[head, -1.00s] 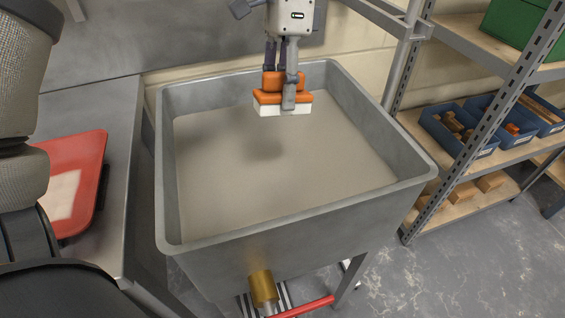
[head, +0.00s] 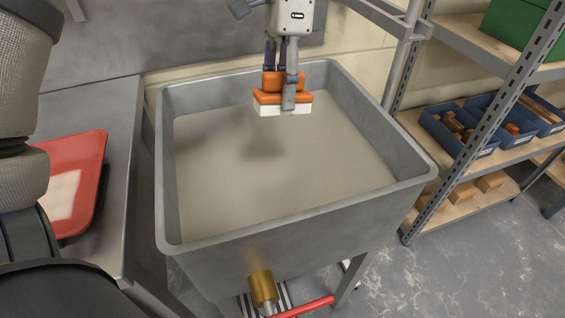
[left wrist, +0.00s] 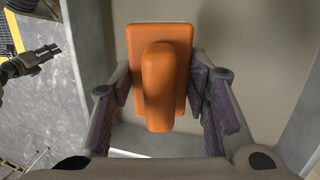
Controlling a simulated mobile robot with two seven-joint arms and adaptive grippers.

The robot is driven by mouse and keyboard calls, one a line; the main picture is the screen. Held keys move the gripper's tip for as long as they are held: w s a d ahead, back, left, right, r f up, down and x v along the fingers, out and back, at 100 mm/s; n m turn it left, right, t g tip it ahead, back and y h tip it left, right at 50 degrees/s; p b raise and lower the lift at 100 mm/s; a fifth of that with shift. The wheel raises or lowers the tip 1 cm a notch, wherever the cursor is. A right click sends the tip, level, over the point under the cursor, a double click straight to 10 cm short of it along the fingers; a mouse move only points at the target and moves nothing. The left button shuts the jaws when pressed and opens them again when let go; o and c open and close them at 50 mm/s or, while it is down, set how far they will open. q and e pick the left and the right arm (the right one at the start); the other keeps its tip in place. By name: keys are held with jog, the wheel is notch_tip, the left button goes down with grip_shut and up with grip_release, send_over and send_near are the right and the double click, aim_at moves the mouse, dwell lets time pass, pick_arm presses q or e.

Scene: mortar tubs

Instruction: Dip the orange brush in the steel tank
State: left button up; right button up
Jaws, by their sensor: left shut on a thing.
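The steel tank (head: 400,183) is a grey square tub filled with a flat grey-beige mass. My left gripper (head: 284,88) is shut on the orange brush (head: 268,98), holding it by its raised handle over the back part of the tank. The brush is level, with its white underside facing down, apart from the surface; a shadow falls below it. In the left wrist view, the fingers of my left gripper (left wrist: 165,100) flank the orange handle (left wrist: 160,85). My right gripper (left wrist: 42,57) shows small at that view's left edge, outside the tank; its jaw opening is unclear.
A metal bench with a red tray (head: 88,165) stands left of the tank. A brass outlet (head: 263,288) and a red bar (head: 304,306) are at the tank's lower front. Shelves with blue bins (head: 455,128) and a green box (head: 525,35) stand right. A grey post rises behind the tank.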

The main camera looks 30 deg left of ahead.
aim_at(282, 73)
dwell(0.5)
pick_arm(q)
jog(key=shift+r, duration=2.05)
